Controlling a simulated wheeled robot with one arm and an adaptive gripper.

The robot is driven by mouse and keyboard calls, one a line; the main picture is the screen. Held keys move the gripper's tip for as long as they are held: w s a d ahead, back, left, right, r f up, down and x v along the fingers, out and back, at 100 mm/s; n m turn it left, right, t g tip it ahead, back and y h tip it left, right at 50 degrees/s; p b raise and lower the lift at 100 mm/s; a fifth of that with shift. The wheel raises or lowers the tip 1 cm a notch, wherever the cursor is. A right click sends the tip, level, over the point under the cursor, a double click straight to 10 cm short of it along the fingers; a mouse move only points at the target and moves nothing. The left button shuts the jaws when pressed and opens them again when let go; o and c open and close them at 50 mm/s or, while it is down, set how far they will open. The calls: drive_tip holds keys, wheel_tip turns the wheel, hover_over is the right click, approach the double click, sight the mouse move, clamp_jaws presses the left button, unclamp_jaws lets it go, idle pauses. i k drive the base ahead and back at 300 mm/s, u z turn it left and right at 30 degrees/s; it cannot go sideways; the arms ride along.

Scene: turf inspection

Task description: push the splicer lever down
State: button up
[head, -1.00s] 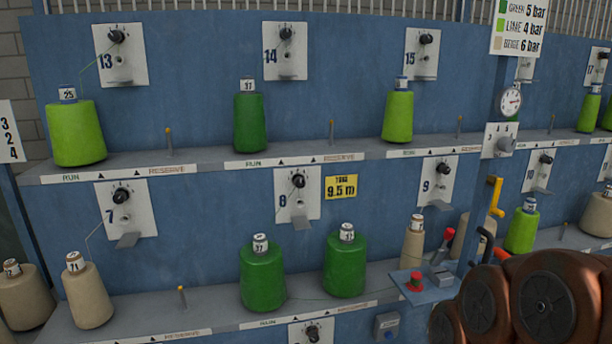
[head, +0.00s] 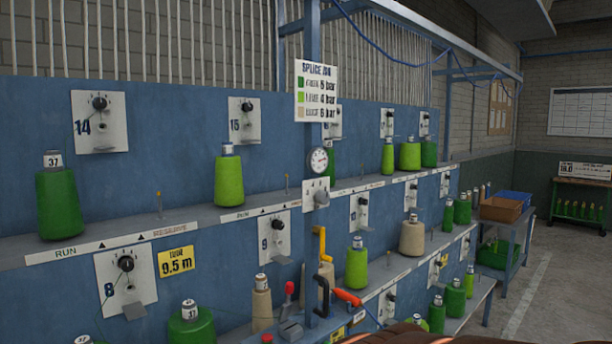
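The splicer is a small grey device (head: 291,331) low in the middle of the head view, in front of the blue rack. Its lever (head: 289,289) stands up with a red knob on top. The lower part of the splicer's mount is cut off by the picture's bottom edge. My gripper is not in view. Only a brown rounded part that looks like my arm shows at the bottom edge, right of the splicer.
A yellow handle (head: 322,244) and an orange-red handled tool (head: 347,298) are just right of the lever. A pressure gauge (head: 318,160) and a splice-air sign (head: 316,92) are above. Cones line the shelves. Open floor (head: 560,270) lies at the right.

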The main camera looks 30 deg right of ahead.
sight(286, 309)
drive_tip(key=k, duration=1.35)
drive_tip(key=z, duration=0.1)
drive_tip(key=i, duration=1.45)
drive_tip(key=u, duration=1)
drive_tip(key=i, duration=0.55)
drive_tip(key=u, duration=0.5)
